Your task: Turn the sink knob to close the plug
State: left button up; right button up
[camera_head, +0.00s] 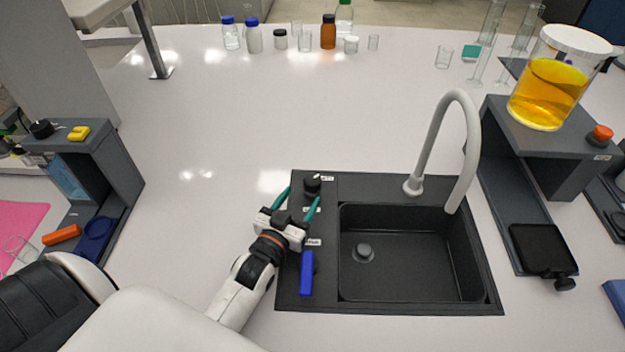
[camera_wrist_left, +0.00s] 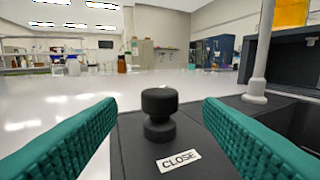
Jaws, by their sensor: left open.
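The black sink knob (camera_head: 312,184) stands upright on the sink's left ledge. In the left wrist view the knob (camera_wrist_left: 159,113) sits between my fingers and a little beyond them, with a white CLOSE label (camera_wrist_left: 179,161) in front of it. My left gripper (camera_head: 299,199) is open, with teal fingers pointing at the knob; neither finger appears to touch it. The fingers also show large in the left wrist view (camera_wrist_left: 160,130). The black sink (camera_head: 490,293) has its round plug (camera_head: 363,252) in the basin; whether it is seated cannot be told. My right gripper is not in view.
A blue handle (camera_head: 307,273) lies on the ledge just right of my left wrist. A grey faucet (camera_head: 435,140) arches over the basin. A jar of yellow liquid (camera_head: 545,92) stands on a grey stand at right.

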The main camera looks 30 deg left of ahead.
aim_at(309, 186)
pick_arm(q)
jog(key=w, duration=0.3)
jog(key=w+p, duration=0.1)
jog(key=w, duration=0.2)
jog(key=shift+a+f, duration=0.1)
jog(key=shift+a, duration=0.1)
jog(key=shift+w+p, duration=0.3)
jog(key=shift+w, duration=0.45)
jog(key=shift+c, duration=0.4)
jog(key=c, duration=0.9)
